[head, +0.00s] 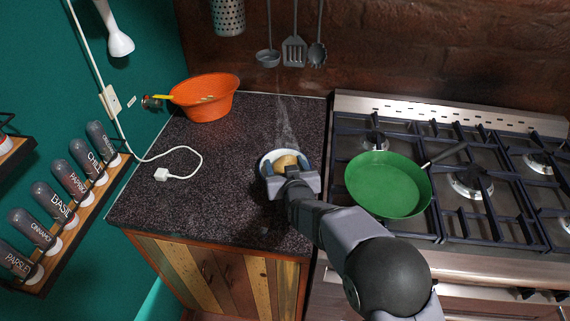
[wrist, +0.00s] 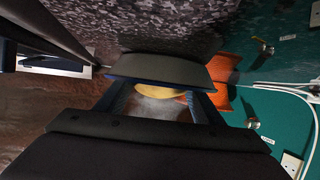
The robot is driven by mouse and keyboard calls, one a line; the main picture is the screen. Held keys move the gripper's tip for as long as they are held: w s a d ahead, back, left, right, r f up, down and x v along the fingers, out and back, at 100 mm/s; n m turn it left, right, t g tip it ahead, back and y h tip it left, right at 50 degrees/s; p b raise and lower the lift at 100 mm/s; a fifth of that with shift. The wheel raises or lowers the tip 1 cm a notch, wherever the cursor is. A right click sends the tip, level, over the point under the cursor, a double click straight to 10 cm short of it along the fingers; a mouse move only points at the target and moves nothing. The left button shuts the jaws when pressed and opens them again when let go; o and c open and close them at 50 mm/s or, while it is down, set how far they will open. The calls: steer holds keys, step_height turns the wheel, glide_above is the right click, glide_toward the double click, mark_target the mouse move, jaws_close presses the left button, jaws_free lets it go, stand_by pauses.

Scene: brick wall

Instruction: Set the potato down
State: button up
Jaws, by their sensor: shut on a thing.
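A yellowish potato (head: 288,161) is between the fingers of my gripper (head: 285,167), over the dark speckled countertop (head: 230,195) near its right side. In the wrist view part of the potato (wrist: 160,87) shows as a yellow rounded shape between the fingers; the rest is hidden. A pale, white-rimmed round shape (head: 267,158) surrounds the potato in the head view, perhaps a dish, mostly covered by my gripper. I cannot tell whether the potato touches it. Faint steam rises there.
A green frying pan (head: 388,183) sits on the gas stove (head: 470,215) just right of my gripper. An orange bowl (head: 206,98) stands at the back left of the counter. A white cable with a plug (head: 161,174) lies at left. The front counter is clear.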

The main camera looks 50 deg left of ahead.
steer(key=shift+s+d+f+b, duration=0.1)
steer(key=shift+d+f+b, duration=0.15)
steer(key=shift+f+b, duration=0.4)
steer(key=o, duration=0.9)
steer(key=shift+f, duration=0.25)
steer(key=shift+r, duration=0.1)
steer(key=shift+r+p, duration=0.7)
steer(key=shift+p, duration=0.25)
steer(key=shift+s+d+f+b, duration=0.1)
steer(key=shift+d+b, duration=0.15)
steer(key=shift+b, duration=0.2)
steer(key=v, duration=0.3)
steer(key=b+v, duration=0.1)
steer(key=v, duration=0.3)
steer(key=r+b+v, duration=0.1)
steer(key=v, duration=0.3)
steer(key=shift+a, duration=0.15)
